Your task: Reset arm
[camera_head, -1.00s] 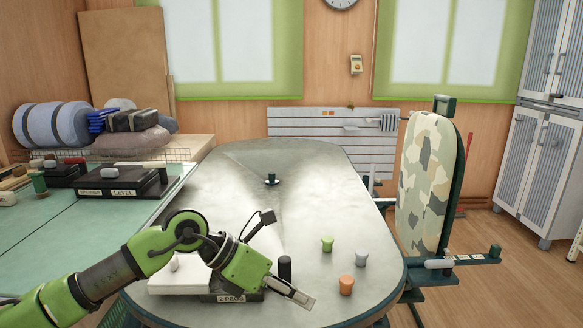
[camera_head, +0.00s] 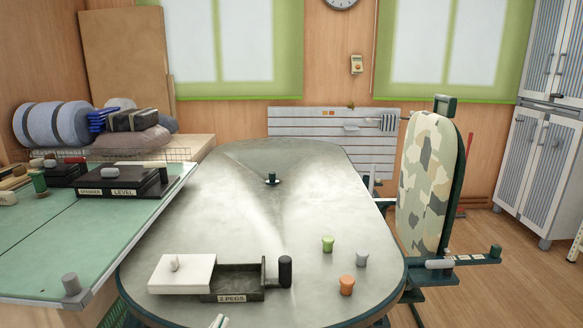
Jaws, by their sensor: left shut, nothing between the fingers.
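Only the tip of my left gripper (camera_head: 219,321) shows at the bottom edge of the head view, in front of the table. It is shut and empty; the rest of that arm is out of frame. My right gripper is not in view. A dark crate labelled "2 PEGS" (camera_head: 232,298) stands at the table's front, and the part of its inside that shows looks empty. A white lid with a knob (camera_head: 182,274) lies at its left. Green (camera_head: 328,244), grey (camera_head: 361,258) and orange (camera_head: 346,285) pegs stand to the right.
A black upright cylinder (camera_head: 285,271) stands at the crate's right end. The grey table (camera_head: 310,190) is mostly clear behind. A green side table (camera_head: 60,240) with a "LEVEL" box (camera_head: 125,182) is at left; a camouflage-patterned board (camera_head: 425,175) stands at right.

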